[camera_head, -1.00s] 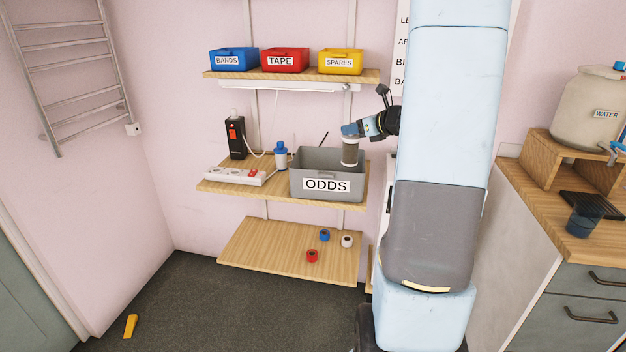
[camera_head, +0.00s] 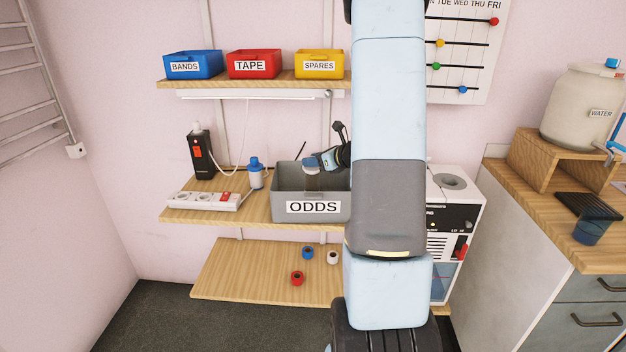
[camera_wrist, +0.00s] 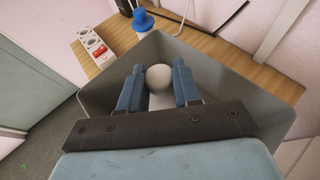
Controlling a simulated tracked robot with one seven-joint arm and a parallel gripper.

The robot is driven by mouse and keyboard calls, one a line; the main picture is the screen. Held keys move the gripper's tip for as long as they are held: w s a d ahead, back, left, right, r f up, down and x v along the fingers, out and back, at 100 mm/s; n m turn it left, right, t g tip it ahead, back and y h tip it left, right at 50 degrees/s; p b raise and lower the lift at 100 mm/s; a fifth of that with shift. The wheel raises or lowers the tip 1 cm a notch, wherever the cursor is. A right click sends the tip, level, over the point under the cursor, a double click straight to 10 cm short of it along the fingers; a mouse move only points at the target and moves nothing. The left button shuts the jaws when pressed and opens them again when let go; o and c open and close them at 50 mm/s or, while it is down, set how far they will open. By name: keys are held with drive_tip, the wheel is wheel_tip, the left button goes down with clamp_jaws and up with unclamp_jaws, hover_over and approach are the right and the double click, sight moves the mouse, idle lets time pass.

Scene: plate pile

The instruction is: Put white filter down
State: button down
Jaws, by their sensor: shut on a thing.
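The white filter (camera_wrist: 159,76) shows in the wrist view as a pale, rounded end between my two blue fingers. My gripper (camera_wrist: 156,92) is shut on it. In the head view my gripper (camera_head: 315,162) is over the grey ODDS bin (camera_head: 290,206) on the middle shelf.
A blue-capped bottle (camera_head: 256,174), a power strip (camera_head: 203,200) and a black device (camera_head: 201,152) stand left of the bin. Blue, red and yellow bins (camera_head: 319,64) sit on the shelf above. Several small rolls (camera_head: 307,252) lie on the lower shelf. A white machine (camera_head: 455,215) stands at right.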

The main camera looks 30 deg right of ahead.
sight(319, 174)
drive_tip(key=shift+d+f, duration=0.1)
drive_tip(key=shift+f, duration=2.5)
drive_tip(key=c, duration=0.8)
unclamp_jaws()
